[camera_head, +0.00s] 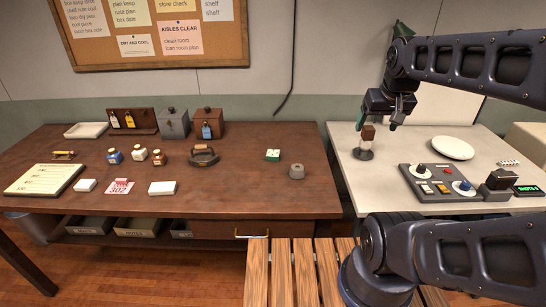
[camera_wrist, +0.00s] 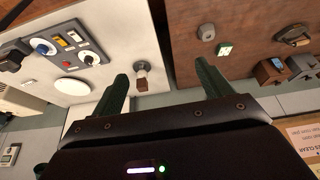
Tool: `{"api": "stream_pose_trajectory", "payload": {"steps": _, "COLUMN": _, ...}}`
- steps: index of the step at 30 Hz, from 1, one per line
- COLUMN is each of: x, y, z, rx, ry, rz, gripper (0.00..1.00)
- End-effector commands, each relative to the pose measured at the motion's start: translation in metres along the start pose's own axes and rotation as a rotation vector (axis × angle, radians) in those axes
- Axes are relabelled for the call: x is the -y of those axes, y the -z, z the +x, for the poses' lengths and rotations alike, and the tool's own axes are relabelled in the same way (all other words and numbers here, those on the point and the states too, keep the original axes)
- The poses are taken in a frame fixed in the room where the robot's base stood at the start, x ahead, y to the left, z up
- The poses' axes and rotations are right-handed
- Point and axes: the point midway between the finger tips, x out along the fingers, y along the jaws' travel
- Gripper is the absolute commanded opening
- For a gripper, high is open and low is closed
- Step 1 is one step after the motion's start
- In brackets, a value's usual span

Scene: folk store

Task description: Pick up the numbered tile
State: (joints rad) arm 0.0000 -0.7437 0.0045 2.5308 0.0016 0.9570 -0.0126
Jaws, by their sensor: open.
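A pink tile marked 302 (camera_head: 119,187) lies flat near the front left of the brown table in the head view. A small green and white block (camera_head: 272,155) sits farther right on that table; it also shows in the wrist view (camera_wrist: 224,48), and I cannot read a number on it. My gripper (camera_head: 392,122) is raised over the white table, far to the right of the pink tile. In the wrist view my gripper (camera_wrist: 163,84) has its fingers wide apart with nothing between them. The pink tile is not visible in the wrist view.
White blocks (camera_head: 162,188) lie beside the pink tile, with small jars (camera_head: 114,156) behind it. A dark iron (camera_head: 203,156) and a grey weight (camera_head: 297,171) stand farther right. A slatted bench (camera_head: 294,270) is in front.

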Motion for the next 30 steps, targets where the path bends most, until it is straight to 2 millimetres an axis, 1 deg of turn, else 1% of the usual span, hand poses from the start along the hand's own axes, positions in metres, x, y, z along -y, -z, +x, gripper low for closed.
{"api": "stream_pose_trajectory", "payload": {"steps": 5, "x": 0.008, "y": 0.026, "z": 0.007, "rx": 0.029, "ry": 0.006, "rz": -0.089, "gripper": 0.78}}
{"api": "stream_pose_trajectory", "payload": {"steps": 9, "x": 0.019, "y": 0.056, "z": 0.018, "rx": 0.059, "ry": 0.016, "rz": -0.197, "gripper": 0.78}}
{"api": "stream_pose_trajectory", "payload": {"steps": 14, "x": 0.034, "y": 0.088, "z": 0.034, "rx": 0.092, "ry": 0.029, "rz": -0.32, "gripper": 0.78}}
{"api": "stream_pose_trajectory", "payload": {"steps": 18, "x": 0.049, "y": 0.115, "z": 0.052, "rx": 0.119, "ry": 0.043, "rz": -0.429, "gripper": 0.78}}
{"api": "stream_pose_trajectory", "payload": {"steps": 23, "x": 0.069, "y": 0.144, "z": 0.075, "rx": 0.149, "ry": 0.062, "rz": -0.552, "gripper": 0.78}}
{"api": "stream_pose_trajectory", "payload": {"steps": 30, "x": 0.104, "y": 0.181, "z": 0.119, "rx": 0.192, "ry": 0.097, "rz": -0.737, "gripper": 0.78}}
